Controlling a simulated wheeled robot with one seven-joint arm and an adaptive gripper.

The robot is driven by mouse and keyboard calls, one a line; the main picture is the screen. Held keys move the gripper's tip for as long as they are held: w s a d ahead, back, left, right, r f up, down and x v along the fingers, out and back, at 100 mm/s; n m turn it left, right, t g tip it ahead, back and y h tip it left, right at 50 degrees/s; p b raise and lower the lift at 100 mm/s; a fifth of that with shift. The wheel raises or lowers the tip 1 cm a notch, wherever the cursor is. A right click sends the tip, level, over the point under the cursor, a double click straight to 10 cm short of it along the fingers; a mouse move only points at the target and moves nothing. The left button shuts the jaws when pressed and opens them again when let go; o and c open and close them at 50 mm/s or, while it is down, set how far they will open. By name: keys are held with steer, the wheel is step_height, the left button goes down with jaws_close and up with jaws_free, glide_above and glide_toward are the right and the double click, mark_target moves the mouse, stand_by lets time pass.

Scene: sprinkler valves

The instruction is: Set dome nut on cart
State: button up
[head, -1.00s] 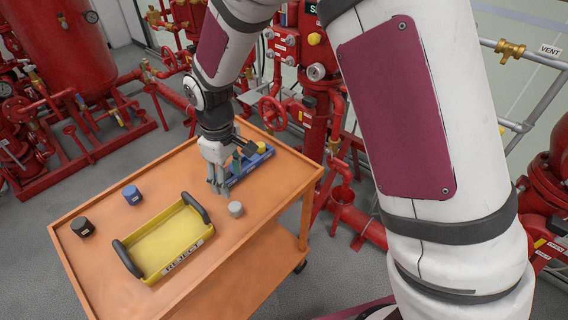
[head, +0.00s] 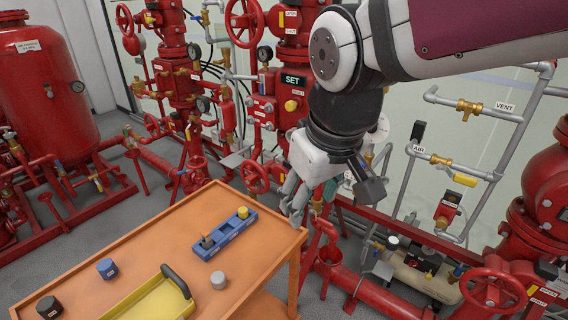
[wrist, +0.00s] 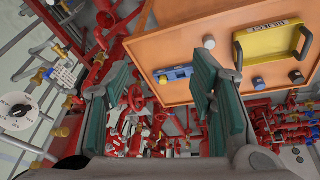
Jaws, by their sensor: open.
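The orange cart (head: 130,250) stands at lower left in the head view. On it lies a blue holder (head: 226,234) with a yellow rounded piece (head: 243,212) at its far end and a small dark piece (head: 207,242) at its near end. I cannot tell which piece is the dome nut. My gripper (head: 294,204) hangs beyond the cart's right edge, apart from the holder. In the wrist view my gripper (wrist: 163,105) is open, with nothing between its fingers, and the blue holder (wrist: 178,73) shows beyond them.
A yellow tray (head: 165,300) marked REJECT lies on the cart. Grey (head: 218,280), blue (head: 107,268) and black (head: 49,307) caps stand near it. Red pipes and valves, including a red handwheel (head: 256,177), crowd the space behind and right of the cart.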

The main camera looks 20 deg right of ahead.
steer(key=s+d+r+m+t, duration=0.1)
steer(key=s+d+m, duration=0.1)
steer(key=s, duration=0.6)
steer(key=shift+d+m, duration=0.3)
steer(key=shift+d, duration=0.2)
steer(key=shift+w+r, duration=0.1)
